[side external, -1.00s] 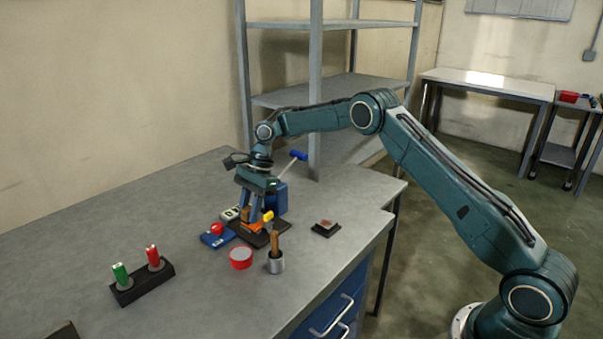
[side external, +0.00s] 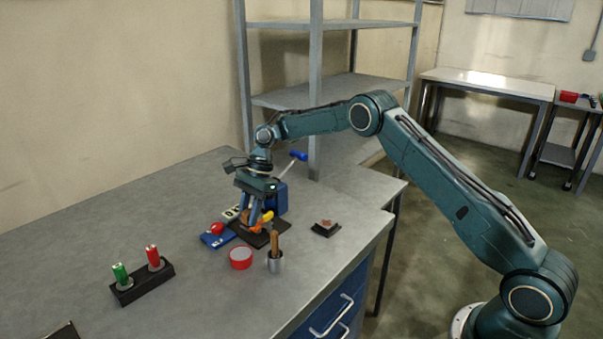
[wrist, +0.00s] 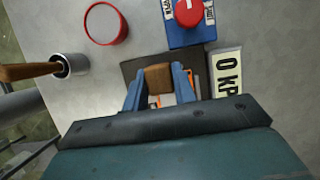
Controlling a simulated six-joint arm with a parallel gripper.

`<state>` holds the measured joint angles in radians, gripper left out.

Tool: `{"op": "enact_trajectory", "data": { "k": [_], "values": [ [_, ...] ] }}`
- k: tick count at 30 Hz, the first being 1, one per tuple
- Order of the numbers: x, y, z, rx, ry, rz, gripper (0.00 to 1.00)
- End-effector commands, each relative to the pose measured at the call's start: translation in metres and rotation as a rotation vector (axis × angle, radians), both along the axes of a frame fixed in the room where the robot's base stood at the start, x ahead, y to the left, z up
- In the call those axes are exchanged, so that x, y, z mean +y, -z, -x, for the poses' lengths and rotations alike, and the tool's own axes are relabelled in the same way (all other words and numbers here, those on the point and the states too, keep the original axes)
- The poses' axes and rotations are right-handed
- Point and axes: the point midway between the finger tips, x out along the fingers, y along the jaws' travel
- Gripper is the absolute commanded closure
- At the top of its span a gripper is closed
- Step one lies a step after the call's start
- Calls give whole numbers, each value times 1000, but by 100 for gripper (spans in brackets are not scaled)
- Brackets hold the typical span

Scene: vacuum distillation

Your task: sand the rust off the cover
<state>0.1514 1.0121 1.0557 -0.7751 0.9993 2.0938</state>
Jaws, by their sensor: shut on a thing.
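My gripper (side external: 256,217) is low over a dark plate (side external: 274,238) on the bench. In the wrist view its blue fingers are shut on a brown block (wrist: 158,77). Orange and pale parts (wrist: 183,84) show just below the block; an orange piece with a yellow knob (side external: 266,217) shows there in the side view. The fingers partly hide these parts, and I cannot tell whether the block touches them. A small black base with a rust-coloured patch on top (side external: 326,228) stands apart to the right. I cannot tell which piece is the cover.
A red ring-shaped item (side external: 241,258) and a metal cup with a wooden handle (side external: 275,262) stand in front. A blue box with a red knob (side external: 215,237) is left of the plate. A black holder with green and red cylinders (side external: 143,283) stands further left. Shelving rises behind.

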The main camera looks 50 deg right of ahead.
Motion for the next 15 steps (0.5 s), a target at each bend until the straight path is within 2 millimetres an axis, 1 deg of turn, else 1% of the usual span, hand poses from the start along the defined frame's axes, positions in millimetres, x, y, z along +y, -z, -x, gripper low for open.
{"op": "enact_trajectory", "data": {
  "k": [1,2,15],
  "values": [
    [-2,-12,-1,-7,2,1,95],
    [-3,-20,-1,-8,1,3,95],
    [-3,-58,-1,-6,1,2,95]
  ]
}}
